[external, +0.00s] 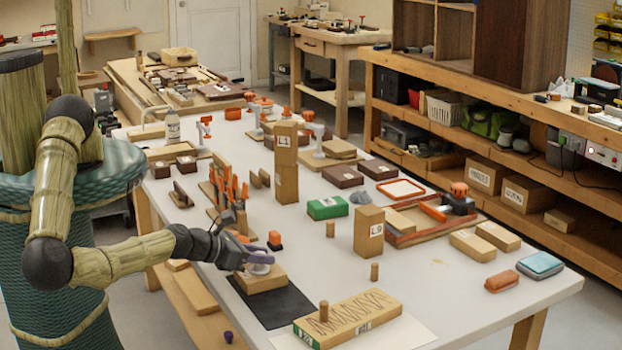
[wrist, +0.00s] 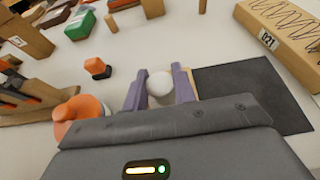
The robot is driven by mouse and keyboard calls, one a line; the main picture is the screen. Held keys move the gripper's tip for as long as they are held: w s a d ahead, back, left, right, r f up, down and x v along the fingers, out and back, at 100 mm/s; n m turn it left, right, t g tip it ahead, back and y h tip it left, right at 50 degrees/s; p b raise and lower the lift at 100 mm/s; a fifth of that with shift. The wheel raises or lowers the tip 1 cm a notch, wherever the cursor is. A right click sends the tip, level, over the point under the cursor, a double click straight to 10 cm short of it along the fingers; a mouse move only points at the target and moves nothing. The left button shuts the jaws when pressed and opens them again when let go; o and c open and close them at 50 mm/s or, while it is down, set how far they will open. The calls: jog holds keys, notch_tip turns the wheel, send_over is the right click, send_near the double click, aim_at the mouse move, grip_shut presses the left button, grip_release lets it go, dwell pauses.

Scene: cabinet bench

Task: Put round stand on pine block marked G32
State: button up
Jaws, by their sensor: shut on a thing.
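My gripper (external: 262,257) is shut on a pale round piece, which I take as the round stand (external: 258,269). In the wrist view the stand's white rounded top (wrist: 160,84) shows between the two purple fingers (wrist: 160,94). The stand is right over a small pine block (external: 264,282) on a black mat (external: 285,307). It looks very close to the block's top; I cannot tell whether they touch. No G32 mark is readable on this block. In the wrist view the block is almost wholly hidden by the fingers.
An orange-and-black piece (external: 274,241) stands just behind the gripper.

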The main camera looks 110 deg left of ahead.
jog(key=shift+f, duration=0.15)
jog(key=o, duration=0.9)
